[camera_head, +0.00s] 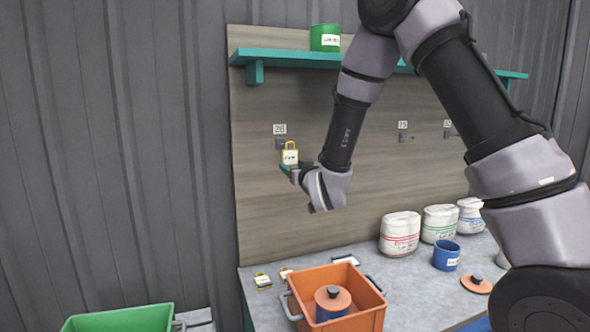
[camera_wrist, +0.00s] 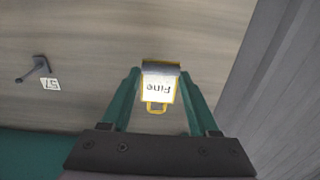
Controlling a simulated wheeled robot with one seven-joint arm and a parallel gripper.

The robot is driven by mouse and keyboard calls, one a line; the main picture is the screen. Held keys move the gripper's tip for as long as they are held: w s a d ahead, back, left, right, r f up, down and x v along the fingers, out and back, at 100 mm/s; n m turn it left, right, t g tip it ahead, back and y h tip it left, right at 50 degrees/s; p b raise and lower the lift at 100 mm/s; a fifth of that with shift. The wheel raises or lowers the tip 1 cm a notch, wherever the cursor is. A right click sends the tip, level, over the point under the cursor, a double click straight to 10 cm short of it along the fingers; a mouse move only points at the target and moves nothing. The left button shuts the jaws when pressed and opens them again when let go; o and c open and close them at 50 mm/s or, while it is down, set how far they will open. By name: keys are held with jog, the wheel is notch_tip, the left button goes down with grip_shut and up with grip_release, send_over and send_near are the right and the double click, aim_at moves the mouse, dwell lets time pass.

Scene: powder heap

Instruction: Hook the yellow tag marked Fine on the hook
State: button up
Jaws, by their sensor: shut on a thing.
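The yellow tag marked Fine (camera_head: 290,157) has a white face, a yellow frame and a loop at its top. My gripper (camera_head: 288,168) is shut on it from the right, near its lower edge. In the wrist view the tag (camera_wrist: 157,88) shows upside down between the green fingers (camera_wrist: 161,74), loop toward the bottom, with a grey strip across its far end. A dark hook (camera_head: 281,143) below a number plate, seemingly 28, is on the board just behind and left of the loop. I cannot tell whether loop and hook touch.
Another hook (camera_head: 405,137) is farther right on the board; one shows in the wrist view (camera_wrist: 34,68). A teal shelf (camera_head: 290,57) with a green can (camera_head: 325,37) runs above. Below, the bench (camera_head: 425,290) holds an orange crate (camera_head: 365,318), sacks (camera_head: 400,234) and a blue mug (camera_head: 446,255).

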aim_at(290, 165)
jog(key=shift+x, duration=2.4)
jog(key=shift+w+a+f, duration=0.25)
jog(key=shift+w+f, duration=0.1)
jog(key=shift+w, duration=0.3)
jog(key=o, duration=1.4)
jog(key=shift+o, duration=0.3)
jog(key=v, duration=0.9)
